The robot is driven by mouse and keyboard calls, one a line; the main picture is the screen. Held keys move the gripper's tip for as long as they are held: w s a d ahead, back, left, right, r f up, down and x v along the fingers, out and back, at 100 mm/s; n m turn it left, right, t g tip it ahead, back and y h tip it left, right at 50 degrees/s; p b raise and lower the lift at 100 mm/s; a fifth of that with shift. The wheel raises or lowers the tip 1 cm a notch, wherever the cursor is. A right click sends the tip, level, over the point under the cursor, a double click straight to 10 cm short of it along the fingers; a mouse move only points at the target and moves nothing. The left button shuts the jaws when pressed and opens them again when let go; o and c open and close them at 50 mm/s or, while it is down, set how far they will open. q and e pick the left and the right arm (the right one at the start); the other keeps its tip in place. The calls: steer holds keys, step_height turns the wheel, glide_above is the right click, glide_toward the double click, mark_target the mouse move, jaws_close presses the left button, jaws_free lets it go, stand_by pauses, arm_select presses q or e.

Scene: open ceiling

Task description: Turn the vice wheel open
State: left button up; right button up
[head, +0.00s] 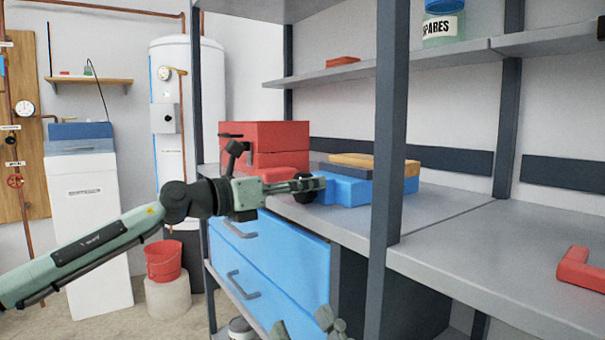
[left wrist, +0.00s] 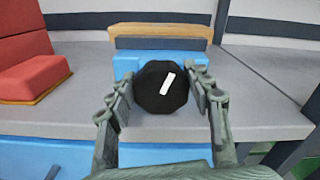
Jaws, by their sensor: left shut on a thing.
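The vice wheel is a black, many-sided knob with a white mark, seen face-on in the left wrist view (left wrist: 153,94); the white mark is tilted. In the head view the wheel (head: 304,188) shows partly behind my left gripper. The blue vice body (head: 345,191) sits behind the wheel on the grey bench. My left gripper (left wrist: 161,82) is shut on the wheel, one finger on each side of its rim; in the head view it reaches in from the left (head: 318,184). My right gripper (head: 308,326) is at the bottom edge, cut off, away from the vice.
A red toolbox (head: 264,140) stands left of the vice. A tan wooden block (head: 365,160) lies atop the blue. A dark shelf post (head: 388,130) rises in front of the bench. A red U-shaped piece (head: 582,270) lies at right; the bench between is clear.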

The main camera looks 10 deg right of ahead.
arm_select(q)
steer(key=shift+r+n+p, duration=0.15)
steer(key=shift+n+p, duration=0.55)
steer(key=shift+p, duration=0.3)
steer(key=shift+n+p, duration=0.6)
steer(key=shift+p, duration=0.35)
arm_select(e)
steer(key=w+d+f+g+h, duration=0.15)
steer(key=f+g, duration=0.25)
steer(key=f, duration=0.4)
steer(key=w+d+f+g+h, duration=0.1)
steer(key=d+f+g+h, duration=0.2)
steer(key=f+g, duration=0.3)
arm_select(q)
steer(key=shift+n+p, duration=0.5)
steer(key=shift+p, duration=0.25)
steer(key=shift+w+f+n+p, duration=0.1)
steer(key=shift+f+n+p, duration=0.1)
steer(key=shift+n+p, duration=0.25)
arm_select(e)
steer(key=s+d+f+m+g+h, duration=0.1)
steer(key=s+d+f+g+h, duration=0.3)
steer(key=f, duration=0.8)
steer(key=s+d+g, duration=0.2)
steer(key=s+d, duration=0.2)
steer(key=d, duration=0.1)
steer(key=shift+d, duration=0.35)
arm_select(q)
steer(key=o, duration=1.1)
